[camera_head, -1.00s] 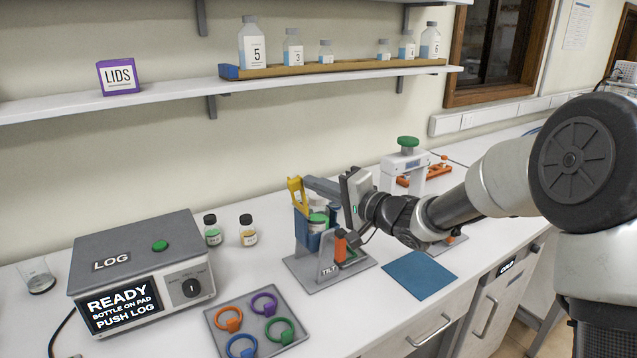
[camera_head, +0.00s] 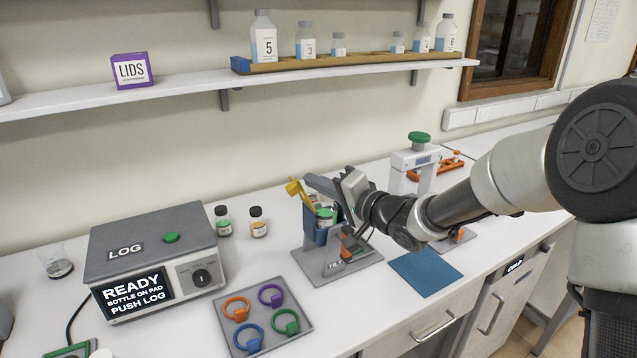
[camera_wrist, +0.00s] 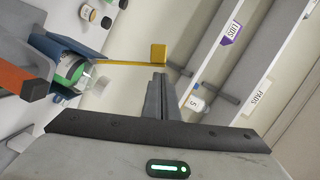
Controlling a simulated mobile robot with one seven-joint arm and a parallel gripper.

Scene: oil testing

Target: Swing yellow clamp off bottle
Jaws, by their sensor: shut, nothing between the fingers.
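The yellow clamp (camera_head: 294,188) stands up at the back left of the blue holder (camera_head: 312,233) and leans left. In the wrist view its thin arm runs from the blue holder out to a square yellow tab (camera_wrist: 158,53), just ahead of my fingertips. The bottle (camera_head: 325,216), with a green band, sits in the holder; it also shows in the wrist view (camera_wrist: 72,70). The clamp arm extends away from the bottle there. My gripper (camera_head: 309,180) is shut and empty, close to the tab; whether they touch is unclear. My fingers also show in the wrist view (camera_wrist: 158,78).
The tilt stand's orange handle (camera_head: 347,243) is just below my wrist. Left are two small bottles (camera_head: 223,221), the log box (camera_head: 150,258) and a tray (camera_head: 222,325) of colored rings. A blue pad (camera_head: 425,274) lies right. The shelf (camera_head: 190,90) runs along the wall.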

